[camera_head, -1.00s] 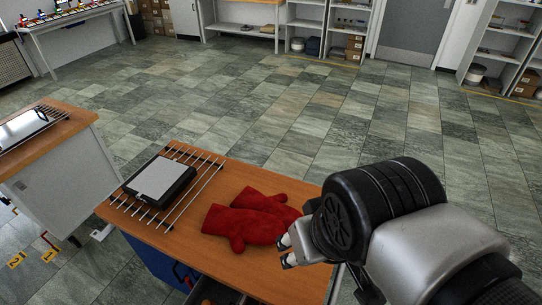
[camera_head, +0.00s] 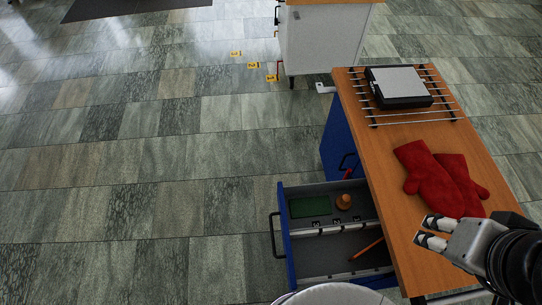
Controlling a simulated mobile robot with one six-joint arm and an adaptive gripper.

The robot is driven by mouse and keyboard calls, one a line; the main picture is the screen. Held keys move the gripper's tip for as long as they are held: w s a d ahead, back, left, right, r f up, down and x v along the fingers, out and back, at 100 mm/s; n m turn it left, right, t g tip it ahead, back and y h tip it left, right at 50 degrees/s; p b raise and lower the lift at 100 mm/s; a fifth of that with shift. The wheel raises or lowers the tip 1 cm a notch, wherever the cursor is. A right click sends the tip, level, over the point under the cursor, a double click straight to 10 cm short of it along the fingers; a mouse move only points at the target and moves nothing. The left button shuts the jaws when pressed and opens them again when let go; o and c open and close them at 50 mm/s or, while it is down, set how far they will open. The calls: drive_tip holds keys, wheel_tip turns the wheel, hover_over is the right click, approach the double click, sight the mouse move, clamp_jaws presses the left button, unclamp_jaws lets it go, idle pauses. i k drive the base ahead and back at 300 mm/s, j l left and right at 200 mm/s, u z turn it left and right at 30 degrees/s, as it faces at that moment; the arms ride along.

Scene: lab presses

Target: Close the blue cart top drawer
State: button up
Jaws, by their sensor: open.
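The blue cart (camera_head: 338,133) stands at the right under a wooden top (camera_head: 390,165). Its top drawer (camera_head: 284,228) is pulled out to the left, with a blue front and a dark handle (camera_head: 273,236). Inside are a green pad (camera_head: 310,207), a small orange-brown knob-like object (camera_head: 344,201) and a thin orange stick-like item (camera_head: 367,249). My gripper (camera_head: 424,231) is open and empty, above the wooden top near the red mitts, to the right of the drawer. The drawer's near right part is partly hidden.
Red mitts (camera_head: 430,172) and a dark device with a pale top (camera_head: 398,85) on a metal rack (camera_head: 432,113) occupy the cart top. A white cabinet (camera_head: 322,40) stands behind. Tiled floor left of the drawer is clear, with yellow markers (camera_head: 272,78).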

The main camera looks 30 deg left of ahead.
sight(317, 250)
drive_tip(key=k+j+u, duration=0.2)
drive_tip(key=u, duration=0.2)
drive_tip(key=k+j+u, duration=0.15)
drive_tip(key=j+u, duration=0.25)
drive_tip(key=k+l, duration=0.1)
drive_tip(key=l, duration=0.35)
drive_tip(key=k+l, duration=0.1)
drive_tip(key=l, duration=0.75)
drive_tip(key=k+u, duration=0.05)
